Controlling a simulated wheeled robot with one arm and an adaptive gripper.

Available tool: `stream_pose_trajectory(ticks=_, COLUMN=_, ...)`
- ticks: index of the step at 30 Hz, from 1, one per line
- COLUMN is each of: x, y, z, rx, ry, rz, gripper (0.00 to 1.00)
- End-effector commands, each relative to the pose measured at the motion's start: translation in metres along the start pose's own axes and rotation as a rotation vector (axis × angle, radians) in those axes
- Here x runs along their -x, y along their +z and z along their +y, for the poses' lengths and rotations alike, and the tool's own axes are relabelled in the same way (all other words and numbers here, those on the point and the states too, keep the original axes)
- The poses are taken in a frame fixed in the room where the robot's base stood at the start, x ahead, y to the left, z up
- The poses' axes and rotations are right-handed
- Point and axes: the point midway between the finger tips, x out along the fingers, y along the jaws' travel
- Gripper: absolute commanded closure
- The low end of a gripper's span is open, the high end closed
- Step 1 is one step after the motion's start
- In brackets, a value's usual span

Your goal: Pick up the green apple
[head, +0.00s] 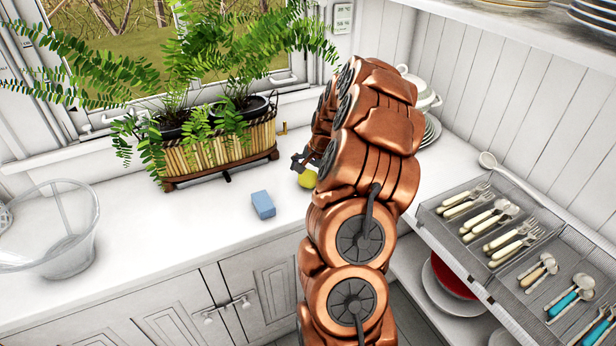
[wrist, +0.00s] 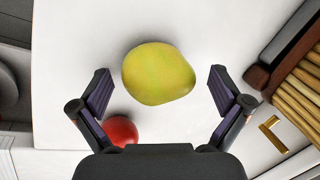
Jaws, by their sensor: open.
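The green apple (wrist: 158,73) is yellow-green and rests on the white counter. In the wrist view it lies ahead of my gripper (wrist: 162,92), roughly centred between the two spread fingers. The gripper is open and I see no contact with the apple. In the head view the apple (head: 307,179) shows as a small yellow-green patch beside my arm, which hides part of it. My gripper (head: 299,163) shows there only in part, next to the apple.
A red round object (wrist: 120,130) lies near the left finger. A planter with ferns (head: 222,150) stands left of the gripper. A blue block (head: 263,205), a clear bowl (head: 70,235) and a cutlery tray (head: 437,222) are also in view.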

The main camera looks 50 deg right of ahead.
Motion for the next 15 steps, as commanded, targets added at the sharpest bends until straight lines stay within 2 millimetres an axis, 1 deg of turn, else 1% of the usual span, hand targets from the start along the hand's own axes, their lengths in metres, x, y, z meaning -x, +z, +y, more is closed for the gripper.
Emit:
stream_pose_trajectory(ticks=2, x=-0.0038, y=0.0002, z=0.0002, rx=0.000, ry=0.001, rz=-0.001, gripper=0.00)
stream_pose_trajectory(ticks=8, x=-0.0040, y=0.0001, z=0.0001, rx=0.000, ry=0.000, rz=0.000, gripper=0.01)
stream_pose_trajectory(ticks=15, x=-0.0039, y=0.0003, z=0.0002, rx=0.000, ry=0.001, rz=-0.001, gripper=0.26)
